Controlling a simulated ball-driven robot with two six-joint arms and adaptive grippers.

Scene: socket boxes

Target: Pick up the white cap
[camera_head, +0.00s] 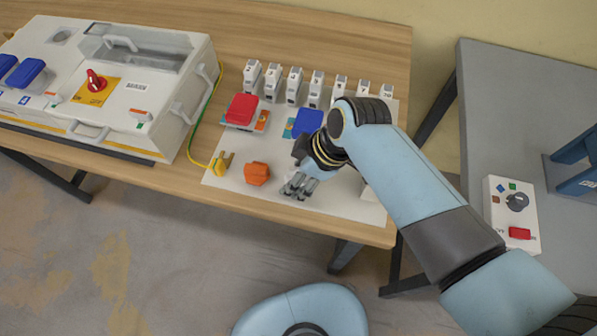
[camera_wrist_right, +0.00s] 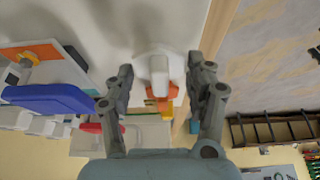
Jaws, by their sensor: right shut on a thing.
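The white cap (camera_wrist_right: 160,72) shows in the wrist view between the two fingers of my right gripper (camera_wrist_right: 158,92), with a wider pale round part behind its narrow front. In the head view my right gripper (camera_head: 299,186) is low over the front part of the white board (camera_head: 230,183), right of the orange cap (camera_head: 257,173). It is shut on the white cap, which the fingers mostly hide there. I cannot tell whether the cap touches the board. My left gripper is in neither view.
A red cap (camera_head: 242,108) and a blue cap (camera_head: 307,122) sit behind my gripper. Several white breakers (camera_head: 294,84) line the back of the board. A yellow plug (camera_head: 221,163) with its cable lies left. A large white socket box (camera_head: 130,85) stands further left.

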